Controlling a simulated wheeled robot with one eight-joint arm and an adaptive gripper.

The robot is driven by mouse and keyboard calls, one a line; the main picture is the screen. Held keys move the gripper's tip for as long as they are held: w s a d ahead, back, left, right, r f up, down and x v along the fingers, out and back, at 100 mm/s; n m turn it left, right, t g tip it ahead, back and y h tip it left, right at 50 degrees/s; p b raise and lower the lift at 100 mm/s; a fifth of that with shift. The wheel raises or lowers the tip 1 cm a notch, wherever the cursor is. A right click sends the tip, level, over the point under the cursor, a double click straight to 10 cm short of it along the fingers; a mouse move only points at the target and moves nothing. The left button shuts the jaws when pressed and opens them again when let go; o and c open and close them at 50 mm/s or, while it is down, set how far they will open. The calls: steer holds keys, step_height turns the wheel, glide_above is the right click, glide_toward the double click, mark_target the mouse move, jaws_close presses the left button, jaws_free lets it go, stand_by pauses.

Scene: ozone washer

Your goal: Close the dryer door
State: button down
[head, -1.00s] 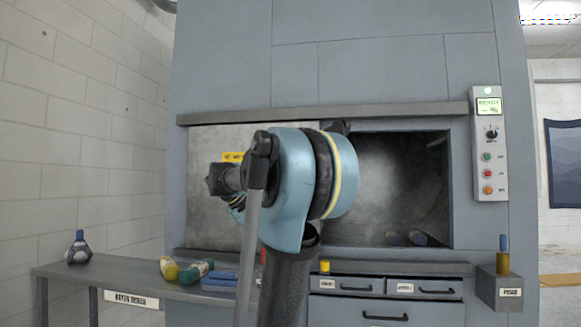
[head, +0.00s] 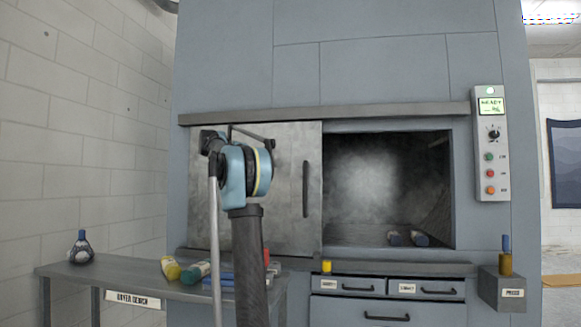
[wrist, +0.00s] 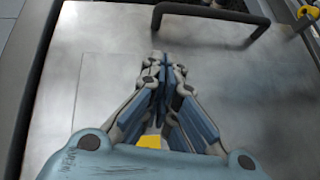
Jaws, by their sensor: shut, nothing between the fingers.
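The dryer door (head: 280,215) is a grey metal sliding panel over the left part of the dryer front. Its dark vertical handle (head: 305,188) is near its right edge. The dryer opening (head: 375,165) to the right stands uncovered. In the wrist view my gripper (wrist: 165,65) is shut and empty, over the grey door panel (wrist: 255,95). The handle (wrist: 212,20) shows at the top, apart from the fingertips. In the head view my arm covers the door's left part, and I cannot make out my fingers there.
Two dark bottle-like items (head: 408,239) lie inside the opening. A control panel (head: 491,145) is on the right. The bench (head: 120,279) at left holds bottles and blue items. A ledge with drawers (head: 385,285) runs below, with a small yellow object (head: 326,266) on it.

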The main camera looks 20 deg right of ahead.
glide_toward(294, 162)
steer(key=d, duration=0.1)
steer(key=s+d, duration=0.1)
steer(key=d, duration=0.1)
steer(key=d+f, duration=0.1)
steer(key=shift+s+d, duration=0.2)
steer(key=shift+s, duration=0.15)
steer(key=shift+s+d+f, duration=0.25)
steer(key=shift+s+d, duration=0.75)
steer(key=shift+d, duration=0.25)
steer(key=shift+s+d+f, duration=0.15)
steer(key=shift+s+d, duration=0.3)
